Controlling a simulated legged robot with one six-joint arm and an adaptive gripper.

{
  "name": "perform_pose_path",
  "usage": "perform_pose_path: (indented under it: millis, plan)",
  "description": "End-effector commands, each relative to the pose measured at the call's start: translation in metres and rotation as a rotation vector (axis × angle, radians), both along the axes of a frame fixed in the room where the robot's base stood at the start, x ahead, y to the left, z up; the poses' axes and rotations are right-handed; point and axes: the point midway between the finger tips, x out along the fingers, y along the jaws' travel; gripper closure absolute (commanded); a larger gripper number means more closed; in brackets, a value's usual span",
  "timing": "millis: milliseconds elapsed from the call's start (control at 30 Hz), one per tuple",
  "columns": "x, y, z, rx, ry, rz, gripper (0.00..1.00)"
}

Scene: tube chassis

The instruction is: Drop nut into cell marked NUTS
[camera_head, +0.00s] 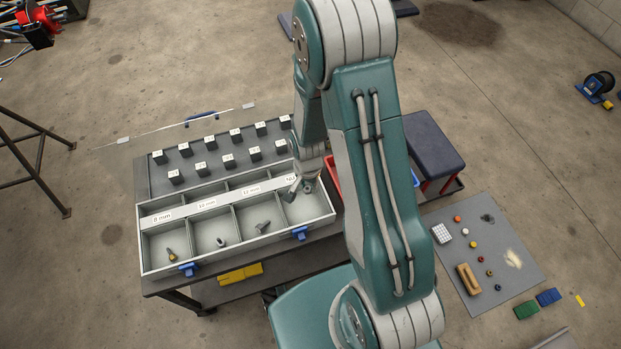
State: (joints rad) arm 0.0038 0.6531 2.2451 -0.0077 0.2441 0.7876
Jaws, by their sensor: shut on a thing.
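A grey tray (236,238) with labelled cells stands on a dark cart at the left. The front labels read 8 mm, 10 mm and 12 mm from the left. The rightmost label (290,178) is partly covered by my gripper. My gripper (296,189) points down over the rightmost cell (307,210), at its back part. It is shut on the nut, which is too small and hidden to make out. Bolt-like pieces lie in the other front cells: one yellowish (170,254), one grey (221,242) and one grey (262,227).
Several small black blocks (228,160) with white tops stand behind the tray. Blue clips (299,233) sit on its front edge. A red bin (332,174) stands close on the right. A grey mat (487,290) with small parts lies on the floor. My arm hides the middle.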

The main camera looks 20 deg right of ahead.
Motion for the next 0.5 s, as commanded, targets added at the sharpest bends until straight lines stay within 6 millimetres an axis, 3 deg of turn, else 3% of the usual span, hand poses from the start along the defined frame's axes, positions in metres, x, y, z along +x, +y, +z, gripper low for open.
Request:
perform_pose_path:
  millis: [400,433,500]
  plan:
    - [0.0,-0.0026,-0.0084,0.002,-0.001,-0.001,0.9]
    - [0.0,-0.002,-0.0084,0.002,-0.001,0.0,0.57]
    - [-0.0001,-0.0015,-0.0083,0.001,0.0,0.0,0.3]
